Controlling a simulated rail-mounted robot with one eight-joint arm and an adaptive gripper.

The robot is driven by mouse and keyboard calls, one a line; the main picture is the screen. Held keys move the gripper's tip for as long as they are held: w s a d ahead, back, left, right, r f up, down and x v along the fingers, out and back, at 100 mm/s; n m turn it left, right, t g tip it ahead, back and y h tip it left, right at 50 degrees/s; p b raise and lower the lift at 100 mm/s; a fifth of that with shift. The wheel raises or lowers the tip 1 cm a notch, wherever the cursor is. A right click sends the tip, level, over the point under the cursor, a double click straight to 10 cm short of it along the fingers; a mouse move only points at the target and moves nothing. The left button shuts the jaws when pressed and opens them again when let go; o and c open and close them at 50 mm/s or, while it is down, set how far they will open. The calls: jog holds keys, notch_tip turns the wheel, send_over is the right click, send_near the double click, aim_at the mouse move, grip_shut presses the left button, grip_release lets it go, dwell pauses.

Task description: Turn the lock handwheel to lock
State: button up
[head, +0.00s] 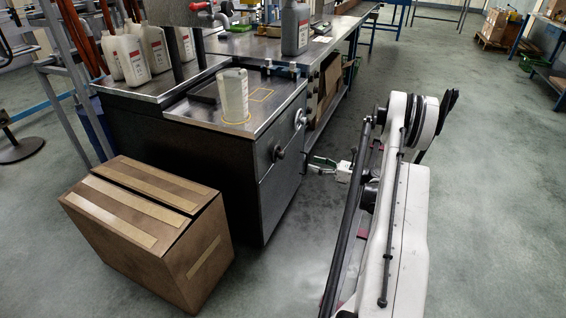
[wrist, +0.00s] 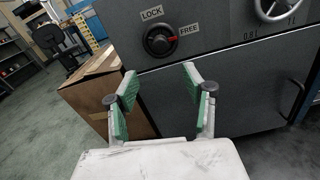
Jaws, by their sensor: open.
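My gripper (wrist: 159,80) is open and empty, with green-padded fingers apart below the handwheel in the picture. In the head view my gripper (head: 312,164) is off the cabinet front, not touching it.
A silver handwheel (wrist: 278,8) with litre labels sits to the right on the same front. A cardboard box (head: 150,230) stands on the floor left of the cabinet. A clear container (head: 233,95) stands on the cabinet top. Open floor lies around my arm.

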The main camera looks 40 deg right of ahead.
aim_at(284, 156)
jog(key=b+x, duration=0.3)
jog(key=x, duration=1)
jog(key=shift+w+a+f+b, duration=0.15)
jog(key=shift+w+f+b, duration=0.05)
jog(key=shift+f+b, duration=0.1)
jog(key=shift+c, duration=0.4)
jog(key=c, duration=1.1)
jog(key=shift+o, duration=0.2)
